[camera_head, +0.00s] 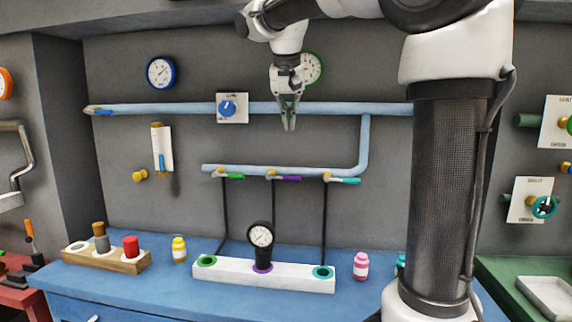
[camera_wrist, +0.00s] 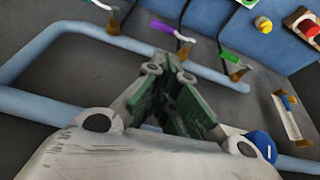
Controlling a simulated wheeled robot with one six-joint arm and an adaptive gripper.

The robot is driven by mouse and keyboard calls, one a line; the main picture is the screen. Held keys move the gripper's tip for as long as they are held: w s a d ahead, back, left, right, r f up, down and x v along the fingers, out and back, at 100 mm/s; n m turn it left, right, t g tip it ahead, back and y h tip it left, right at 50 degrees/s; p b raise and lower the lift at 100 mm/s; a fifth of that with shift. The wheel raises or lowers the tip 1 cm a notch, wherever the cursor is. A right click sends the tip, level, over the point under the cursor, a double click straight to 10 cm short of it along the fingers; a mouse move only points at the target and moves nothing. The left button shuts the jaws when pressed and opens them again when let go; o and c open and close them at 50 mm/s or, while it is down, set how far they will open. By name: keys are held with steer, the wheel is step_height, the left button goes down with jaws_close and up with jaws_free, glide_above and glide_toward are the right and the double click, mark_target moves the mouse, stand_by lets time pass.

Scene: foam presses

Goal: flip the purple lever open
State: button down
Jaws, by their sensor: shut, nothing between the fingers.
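The purple lever (camera_head: 289,178) sits on the lower blue pipe (camera_head: 250,172), between a green lever (camera_head: 234,177) and a teal lever (camera_head: 345,181). Its handle lies along the pipe, pointing right in the head view. In the wrist view the purple lever (camera_wrist: 164,28) shows beyond the fingers, with its brass valve body (camera_wrist: 184,48) at one end. My gripper (camera_head: 289,128) points down in front of the upper pipe, above the purple lever and apart from it. Its fingers (camera_wrist: 176,92) are shut and empty.
A blue knob (camera_head: 228,108) is on the upper pipe left of my gripper. Below, a white base (camera_head: 290,276) on the blue bench holds a black gauge (camera_head: 261,236). Black hoses run down from the valves. A yellow bottle (camera_head: 179,250) and pink bottle (camera_head: 361,266) stand on the bench.

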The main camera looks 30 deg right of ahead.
steer(key=shift+s+d+f+m, duration=0.1)
steer(key=shift+s+m, duration=0.15)
steer(key=shift+m, duration=0.25)
glide_toward(285, 178)
steer(key=w+d+f, duration=0.2)
steer(key=d+f, duration=0.1)
steer(key=w+d+f, duration=0.1)
steer(key=f, duration=0.1)
steer(key=shift+d+f, duration=0.15)
steer(key=shift+f, duration=0.1)
stand_by(0.5)
steer(key=shift+s+d+y, duration=0.1)
steer(key=shift+y, duration=0.2)
steer(key=shift+f, duration=0.15)
